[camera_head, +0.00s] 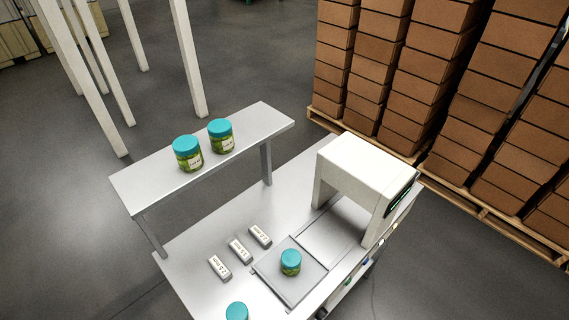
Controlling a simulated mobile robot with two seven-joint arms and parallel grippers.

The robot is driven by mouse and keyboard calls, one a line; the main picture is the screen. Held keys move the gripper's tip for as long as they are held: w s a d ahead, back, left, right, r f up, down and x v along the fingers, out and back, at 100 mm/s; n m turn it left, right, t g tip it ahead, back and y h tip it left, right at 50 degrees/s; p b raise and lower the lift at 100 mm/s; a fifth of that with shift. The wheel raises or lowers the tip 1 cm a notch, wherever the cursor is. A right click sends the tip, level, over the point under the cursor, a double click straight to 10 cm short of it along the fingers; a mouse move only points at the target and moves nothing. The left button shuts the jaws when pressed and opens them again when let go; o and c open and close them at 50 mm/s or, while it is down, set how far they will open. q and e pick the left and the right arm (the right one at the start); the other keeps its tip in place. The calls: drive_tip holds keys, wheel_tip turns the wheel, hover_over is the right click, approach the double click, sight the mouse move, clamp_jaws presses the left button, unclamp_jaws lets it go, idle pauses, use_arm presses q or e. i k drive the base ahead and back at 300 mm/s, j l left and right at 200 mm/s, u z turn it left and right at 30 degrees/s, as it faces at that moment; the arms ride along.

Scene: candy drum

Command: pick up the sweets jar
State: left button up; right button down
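Two larger jars stand upright side by side on the raised shelf, a left one (188,153) and a right one (221,135). A smaller jar (290,262) stands upright on the square metal plate (275,284) on the table. Another jar (237,312) is at the bottom edge, cut off so that mostly its lid shows. I cannot tell which one the task means. Neither of my grippers is in view.
Three small labelled blocks (239,251) lie in a row on the table (190,251), left of the plate. A white arch-shaped machine (367,173) stands at the table's right. Stacked brown boxes (440,85) on pallets fill the back right. White posts (188,60) stand at the back left.

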sight(290, 258)
drive_tip(key=k+l, duration=0.4)
drive_tip(key=k+l+z, duration=0.1)
drive_tip(key=k+l, duration=0.3)
drive_tip(key=l, duration=0.15)
drive_tip(key=k+l, duration=0.4)
drive_tip(key=l+z, duration=0.05)
drive_tip(key=l, duration=0.05)
